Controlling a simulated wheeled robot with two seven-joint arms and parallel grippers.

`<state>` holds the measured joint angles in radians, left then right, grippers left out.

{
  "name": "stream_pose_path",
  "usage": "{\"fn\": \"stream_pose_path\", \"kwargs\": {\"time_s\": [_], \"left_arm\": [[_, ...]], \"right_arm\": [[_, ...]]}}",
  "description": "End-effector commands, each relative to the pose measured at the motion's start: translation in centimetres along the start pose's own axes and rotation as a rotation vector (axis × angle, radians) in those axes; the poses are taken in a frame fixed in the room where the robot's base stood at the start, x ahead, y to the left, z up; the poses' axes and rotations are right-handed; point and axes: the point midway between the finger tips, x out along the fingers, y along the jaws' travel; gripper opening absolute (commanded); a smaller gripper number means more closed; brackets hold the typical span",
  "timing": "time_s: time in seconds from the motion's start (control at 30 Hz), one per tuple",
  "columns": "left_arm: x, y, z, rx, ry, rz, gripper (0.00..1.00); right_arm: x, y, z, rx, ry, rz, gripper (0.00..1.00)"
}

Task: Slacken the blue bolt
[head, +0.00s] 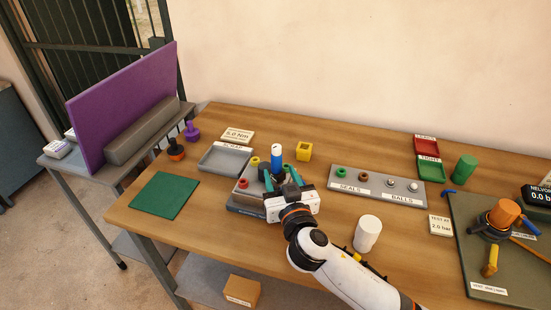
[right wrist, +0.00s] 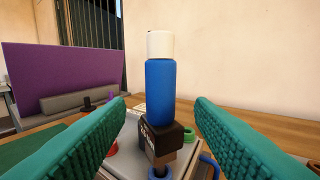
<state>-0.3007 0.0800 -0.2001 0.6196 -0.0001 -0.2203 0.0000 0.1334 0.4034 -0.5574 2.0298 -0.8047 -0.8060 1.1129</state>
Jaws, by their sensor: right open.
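An upright tool with a blue handle and white cap (head: 277,158) stands on the grey fixture block (head: 247,199) on the table. In the right wrist view the tool's blue handle (right wrist: 160,92) rises from a black collar, with a metal shaft below it. A blue part (right wrist: 160,173) shows at the foot of the shaft; whether it is the blue bolt's head I cannot tell. My right gripper (head: 280,175) is open, its green ribbed fingers either side of the handle, with clear gaps on both sides. It also shows in the right wrist view (right wrist: 160,108). My left gripper is out of view.
Red and yellow parts stand on the fixture beside the tool. A grey tray (head: 210,170) and a green mat (head: 160,194) lie left. A seals and balls rack (head: 378,191) and a white cylinder (head: 367,233) stand right.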

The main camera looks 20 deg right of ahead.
Motion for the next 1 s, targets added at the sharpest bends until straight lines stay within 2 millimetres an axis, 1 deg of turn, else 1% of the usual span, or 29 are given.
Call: {"fn": "stream_pose_path", "kwargs": {"time_s": [0.03,0.1,0.3,0.4,0.5,0.77,1.0], "left_arm": [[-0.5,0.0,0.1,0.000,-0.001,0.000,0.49],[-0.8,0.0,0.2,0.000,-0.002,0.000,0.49],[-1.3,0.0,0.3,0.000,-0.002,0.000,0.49],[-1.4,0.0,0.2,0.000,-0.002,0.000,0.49],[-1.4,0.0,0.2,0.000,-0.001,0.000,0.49],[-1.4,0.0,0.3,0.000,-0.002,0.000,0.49],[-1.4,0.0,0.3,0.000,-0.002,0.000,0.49]], "right_arm": [[1.1,0.0,0.3,-0.004,-0.001,-0.001,0.49],[2.4,-0.1,0.3,-0.003,-0.001,-0.002,0.49],[5.1,0.0,0.1,-0.001,0.000,-0.001,0.49],[5.8,0.0,0.1,-0.001,0.000,-0.001,0.49],[6.2,0.0,0.0,0.000,0.001,-0.001,0.49],[6.2,0.0,0.0,0.001,0.001,-0.001,0.49],[6.2,0.0,0.0,0.000,0.001,-0.001,0.09]]}}
